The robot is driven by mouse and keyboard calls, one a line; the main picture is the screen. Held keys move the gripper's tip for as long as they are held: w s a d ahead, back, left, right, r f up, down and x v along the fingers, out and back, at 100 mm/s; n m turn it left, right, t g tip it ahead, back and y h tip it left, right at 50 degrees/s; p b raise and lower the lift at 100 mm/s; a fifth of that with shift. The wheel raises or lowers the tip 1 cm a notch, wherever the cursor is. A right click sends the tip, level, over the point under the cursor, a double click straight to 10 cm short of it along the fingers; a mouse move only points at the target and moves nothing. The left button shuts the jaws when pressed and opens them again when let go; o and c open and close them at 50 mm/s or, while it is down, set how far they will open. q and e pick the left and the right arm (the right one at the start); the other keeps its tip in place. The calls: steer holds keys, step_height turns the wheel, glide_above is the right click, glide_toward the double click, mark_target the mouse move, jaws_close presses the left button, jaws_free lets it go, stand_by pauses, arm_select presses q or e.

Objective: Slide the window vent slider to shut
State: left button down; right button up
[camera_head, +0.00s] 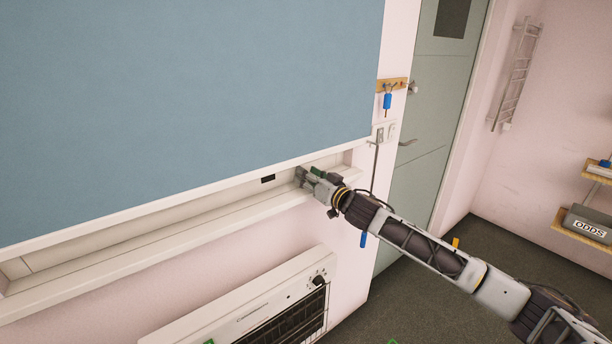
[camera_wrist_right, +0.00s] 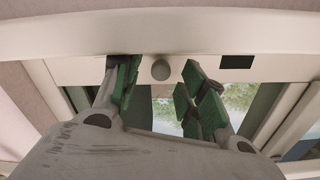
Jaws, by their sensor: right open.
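The window vent slider shows in the right wrist view as a round grey knob (camera_wrist_right: 160,70) on a pale strip (camera_wrist_right: 85,70) under the window frame. My right gripper (camera_wrist_right: 157,76) is open, with one green-padded finger on each side of the knob. A gap shows on both sides, and I cannot tell whether either finger touches it. In the head view my right gripper (camera_head: 303,177) reaches into the window recess below the blue blind, and it hides the knob there. A black rectangular slot (camera_wrist_right: 237,62) lies right of the knob; it also shows in the head view (camera_head: 268,179). My left gripper is not in view.
A large blue blind (camera_head: 190,90) hangs over the window, just above the gripper. The pale sill (camera_head: 150,245) runs below it. A white heater (camera_head: 250,305) is on the wall underneath. A grey-green door (camera_head: 425,130) stands to the right.

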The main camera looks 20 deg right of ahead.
steer(key=shift+w+a, duration=0.25)
steer(key=shift+w, duration=0.3)
jaws_close()
